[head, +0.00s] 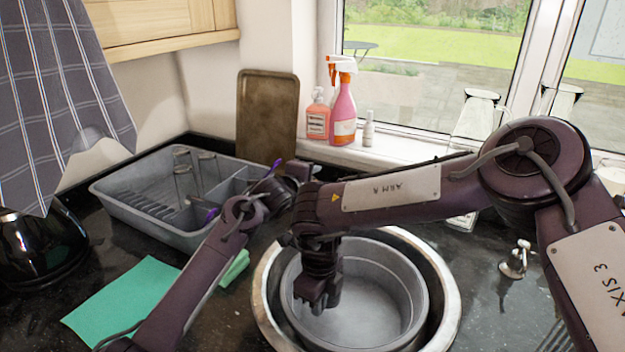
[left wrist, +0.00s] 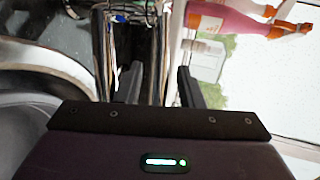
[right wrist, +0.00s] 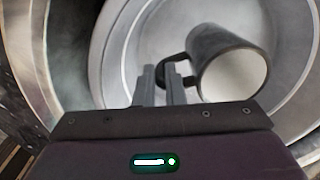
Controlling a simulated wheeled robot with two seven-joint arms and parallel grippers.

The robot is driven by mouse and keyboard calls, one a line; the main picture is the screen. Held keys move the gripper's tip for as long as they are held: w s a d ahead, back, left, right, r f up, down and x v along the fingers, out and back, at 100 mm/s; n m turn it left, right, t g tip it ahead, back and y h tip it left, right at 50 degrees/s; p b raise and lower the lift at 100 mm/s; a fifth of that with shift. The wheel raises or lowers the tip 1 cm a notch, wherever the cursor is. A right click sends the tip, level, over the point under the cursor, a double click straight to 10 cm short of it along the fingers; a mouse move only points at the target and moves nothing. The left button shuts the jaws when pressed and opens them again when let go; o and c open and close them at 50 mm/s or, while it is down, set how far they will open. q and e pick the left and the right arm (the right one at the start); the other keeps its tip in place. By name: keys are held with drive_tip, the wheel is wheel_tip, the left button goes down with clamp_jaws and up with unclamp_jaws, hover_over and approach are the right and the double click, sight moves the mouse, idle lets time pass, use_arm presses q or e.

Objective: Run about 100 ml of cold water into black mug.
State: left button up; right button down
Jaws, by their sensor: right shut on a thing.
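The black mug (right wrist: 207,48) shows in the right wrist view, over the inside of the round grey bowl (head: 415,300). Its pale round end faces the camera; I cannot tell if water is in it. My right gripper (right wrist: 172,85) is shut on the mug's handle. In the head view this gripper (head: 318,300) reaches down into the bowl and hides the mug. My left gripper (left wrist: 160,85) is open, with shiny chrome metal that looks like the tap (left wrist: 128,40) between or just beyond its fingers. In the head view my right arm hides the tap.
The bowl sits in a round steel sink (head: 452,300). A grey dish rack (head: 125,200) stands at left, behind a green cloth (head: 125,300). Spray bottles (head: 343,110) stand on the sill. A chrome knob (head: 515,260) is right of the sink. A black kettle (head: 35,245) is far left.

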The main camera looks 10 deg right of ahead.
use_arm(q)
drive_tip(key=shift+c, duration=0.4)
clamp_jaws()
drive_tip(key=shift+w+r+n+g, duration=0.2)
drive_tip(key=shift+r+n+g, duration=0.1)
drive_tip(key=shift+r, duration=0.2)
drive_tip(key=shift+w+r+n+g, duration=0.2)
drive_tip(key=shift+r+g, duration=0.1)
drive_tip(key=shift+r, duration=0.15)
drive_tip(key=shift+w+a+r+n+g, duration=0.1)
drive_tip(key=shift+w+r+n+g, duration=0.3)
drive_tip(key=shift+r+g, duration=0.3)
drive_tip(key=shift+f, duration=0.1)
drive_tip(key=shift+o, duration=0.4)
unclamp_jaws()
drive_tip(key=shift+s+a, duration=0.1)
drive_tip(key=v, duration=1.1)
drive_tip(key=shift+s+r, duration=0.25)
drive_tip(key=shift+r, duration=0.1)
